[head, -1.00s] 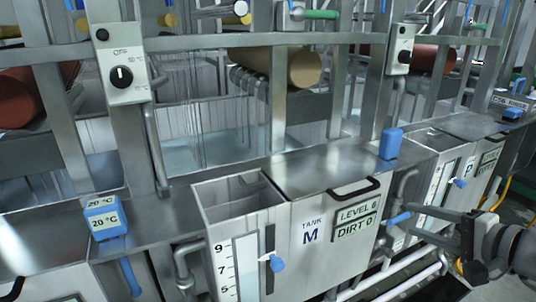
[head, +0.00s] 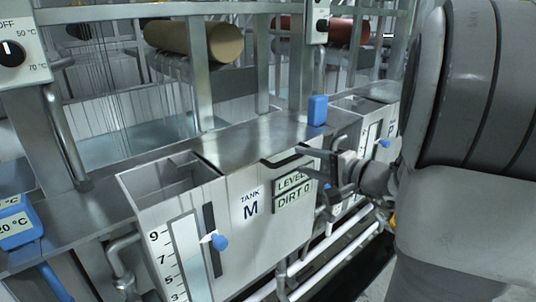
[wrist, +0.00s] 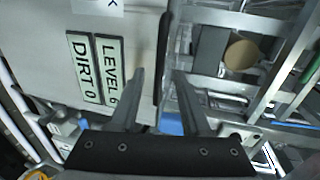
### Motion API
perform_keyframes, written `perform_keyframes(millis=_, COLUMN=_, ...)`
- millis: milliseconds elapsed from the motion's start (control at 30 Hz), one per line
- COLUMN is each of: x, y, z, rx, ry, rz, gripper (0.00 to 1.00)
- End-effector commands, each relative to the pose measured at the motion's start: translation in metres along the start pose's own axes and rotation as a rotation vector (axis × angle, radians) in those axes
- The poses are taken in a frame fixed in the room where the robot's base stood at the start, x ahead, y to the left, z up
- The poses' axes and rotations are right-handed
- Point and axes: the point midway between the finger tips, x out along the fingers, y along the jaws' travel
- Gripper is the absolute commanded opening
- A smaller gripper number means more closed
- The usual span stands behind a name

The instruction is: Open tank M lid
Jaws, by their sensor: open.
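Tank M (head: 245,235) is a pale metal tank with a "TANK M" label and a "LEVEL / DIRT 0" display (head: 293,190). Its flat metal lid (head: 235,143) lies level, with a black bar handle (head: 285,161) at its front edge. My gripper (head: 314,170) is open at the right end of the handle, in front of the display's right side. In the wrist view the two fingers (wrist: 159,72) are apart, with a dark bar, apparently the handle, between their tips. I cannot tell whether they touch it.
An open-topped compartment (head: 170,178) with a level scale and blue pointer (head: 219,242) is on tank M's left. A blue box (head: 317,110) stands on the ledge behind the lid. White pipes (head: 310,268) run low in front. Metal frame posts and rollers (head: 195,40) stand behind.

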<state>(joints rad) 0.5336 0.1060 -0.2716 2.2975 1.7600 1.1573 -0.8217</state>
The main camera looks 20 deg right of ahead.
Motion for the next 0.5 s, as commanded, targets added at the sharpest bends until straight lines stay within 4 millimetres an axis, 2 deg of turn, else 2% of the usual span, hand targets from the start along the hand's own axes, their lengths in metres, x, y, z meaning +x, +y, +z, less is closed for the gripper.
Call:
perform_keyframes(millis=33, x=0.011, y=0.001, z=0.001, rx=-0.001, ry=-0.004, rz=0.0, gripper=0.47)
perform_keyframes(millis=200, x=0.033, y=0.001, z=0.001, rx=-0.001, ry=-0.003, rz=0.0, gripper=0.47)
perform_keyframes(millis=500, x=0.044, y=0.0, z=0.0, rx=0.0, ry=0.0, rz=0.0, gripper=0.47)
